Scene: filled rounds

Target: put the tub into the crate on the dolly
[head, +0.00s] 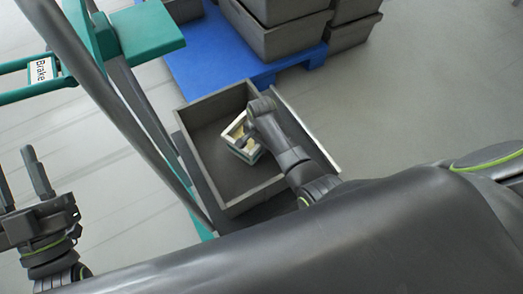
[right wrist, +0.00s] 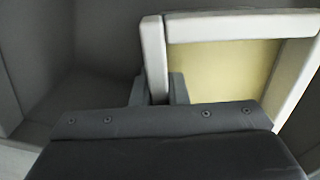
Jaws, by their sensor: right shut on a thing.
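The tub (head: 236,152) is a small white-rimmed container with pale yellow contents. In the head view it appears within the walls of the grey crate (head: 205,104), near its far right side. I cannot tell whether it touches the crate floor. My right gripper (head: 246,128) is shut on the tub's wall. In the right wrist view its fingers (right wrist: 158,90) pinch the white wall of the tub (right wrist: 240,27), with dark crate surfaces around. The crate stands on the dolly (head: 190,160). My left gripper (head: 21,182) is open and empty at the far left.
A teal cart frame with a "Brake" label (head: 41,71) and a dark post (head: 75,45) stands left of the crate. A blue pallet (head: 205,62) with stacked grey crates (head: 275,42) lies behind. The grey floor (head: 430,90) at right is clear.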

